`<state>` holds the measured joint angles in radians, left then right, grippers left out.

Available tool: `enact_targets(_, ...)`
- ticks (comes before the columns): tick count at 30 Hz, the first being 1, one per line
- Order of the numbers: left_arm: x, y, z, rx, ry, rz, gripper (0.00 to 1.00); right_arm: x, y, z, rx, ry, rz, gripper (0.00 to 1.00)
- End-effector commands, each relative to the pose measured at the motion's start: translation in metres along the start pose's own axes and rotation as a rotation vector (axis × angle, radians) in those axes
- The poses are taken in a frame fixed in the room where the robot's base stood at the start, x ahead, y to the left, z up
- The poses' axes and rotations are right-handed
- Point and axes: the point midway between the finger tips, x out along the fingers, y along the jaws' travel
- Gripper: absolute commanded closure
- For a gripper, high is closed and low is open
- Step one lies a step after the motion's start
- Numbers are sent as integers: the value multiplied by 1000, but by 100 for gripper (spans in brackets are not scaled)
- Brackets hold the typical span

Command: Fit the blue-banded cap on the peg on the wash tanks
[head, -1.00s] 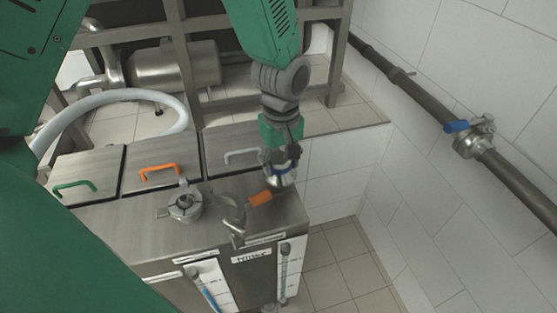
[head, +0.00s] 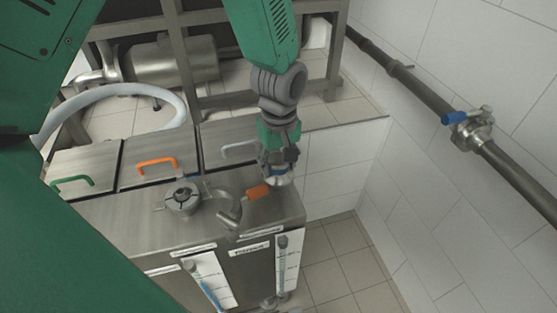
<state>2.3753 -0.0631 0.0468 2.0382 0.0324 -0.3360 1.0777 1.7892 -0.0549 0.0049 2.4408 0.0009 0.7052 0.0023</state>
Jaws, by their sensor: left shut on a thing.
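My left gripper (head: 275,161) is in the middle of the head view, pointing down over the right end of the wash tanks (head: 125,226). It is shut on the blue-banded cap (head: 278,180), a small silvery piece of which only the lower part shows under the fingers. A round metal fitting with a clamp (head: 183,199) stands on the tank top to the left. I cannot make out which part is the peg. My right gripper is not in view.
Three lids with green (head: 72,181), orange (head: 157,164) and grey (head: 239,150) handles lie behind. A pipe with a blue-handled valve (head: 470,127) runs along the right wall. A white hose (head: 120,90) curves at the back left. Floor right of the tanks is clear.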

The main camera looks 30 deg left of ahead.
Motion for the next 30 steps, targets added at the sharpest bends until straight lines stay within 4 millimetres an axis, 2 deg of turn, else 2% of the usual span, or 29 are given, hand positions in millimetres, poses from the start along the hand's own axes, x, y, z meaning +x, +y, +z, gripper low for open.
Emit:
enact_targets(9, 7, 2, 1, 2, -4, 4, 100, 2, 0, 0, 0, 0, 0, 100)
enact_targets(10, 7, 2, 1, 2, -5, 5, 51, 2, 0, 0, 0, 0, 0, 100)
enact_targets(12, 6, 2, 1, 2, -4, 4, 34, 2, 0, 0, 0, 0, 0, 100)
enact_targets(23, 2, 1, 0, 1, -2, 5, 34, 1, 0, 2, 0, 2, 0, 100)
enact_targets(26, -9, 2, -1, 1, -1, 6, 34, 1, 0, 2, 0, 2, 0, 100)
enact_targets(30, -38, 2, -1, 1, 1, 9, 34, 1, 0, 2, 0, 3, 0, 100)
